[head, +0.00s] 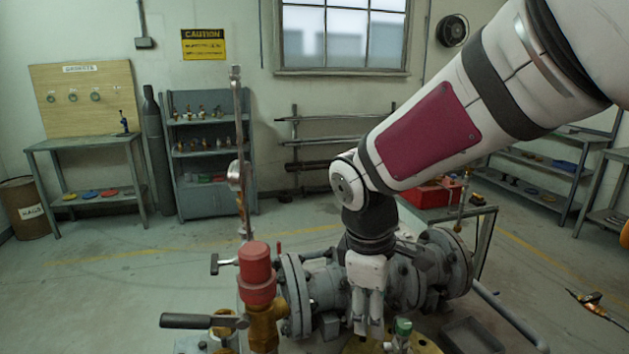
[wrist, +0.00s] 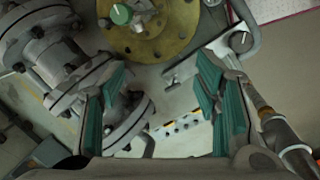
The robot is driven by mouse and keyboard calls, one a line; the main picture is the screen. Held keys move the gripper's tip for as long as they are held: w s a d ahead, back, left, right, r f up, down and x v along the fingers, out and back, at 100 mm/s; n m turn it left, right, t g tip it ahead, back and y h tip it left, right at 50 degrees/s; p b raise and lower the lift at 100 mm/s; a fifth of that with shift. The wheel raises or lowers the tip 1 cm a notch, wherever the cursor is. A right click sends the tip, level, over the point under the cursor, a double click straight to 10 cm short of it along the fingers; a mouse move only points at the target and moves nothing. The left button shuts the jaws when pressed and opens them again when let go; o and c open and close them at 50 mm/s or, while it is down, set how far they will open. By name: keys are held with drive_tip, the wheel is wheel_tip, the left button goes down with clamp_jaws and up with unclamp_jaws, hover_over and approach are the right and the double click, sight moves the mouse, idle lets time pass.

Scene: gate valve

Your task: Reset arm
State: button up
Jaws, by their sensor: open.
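My gripper (head: 368,318) points down at the lower middle of the head view, in front of the grey flanged valve body (head: 325,285). In the wrist view my gripper (wrist: 161,78) has its two green-padded fingers well apart, with nothing between them. Beyond the fingertips is a round brass flange (wrist: 170,45) with a green-capped stem (wrist: 122,14). The green cap (head: 403,326) also shows just right of the fingers in the head view. Grey bolted flanges (wrist: 75,85) fill the left of the wrist view. I cannot tell the exact gap between fingertips and flange.
A red-capped brass fitting (head: 257,275) and a dark lever handle (head: 198,321) stand left of my gripper. A tall thin post (head: 238,150) rises behind them. A grey tray (head: 480,338) lies at the lower right. Open floor (head: 120,270) spreads to the left.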

drive_tip(key=s+d+r+m+t+y, duration=0.1)
drive_tip(key=s+d+r+m, duration=0.3)
drive_tip(key=s+m, duration=0.2)
drive_tip(key=s+d+r+m+t, duration=0.2)
drive_tip(key=s+d+m, duration=0.3)
drive_tip(key=s, duration=0.6)
drive_tip(key=shift+d+r+m+y, duration=0.3)
drive_tip(key=shift+r+m+y, duration=0.1)
drive_tip(key=shift+r+m, duration=0.6)
drive_tip(key=shift+f, duration=0.1)
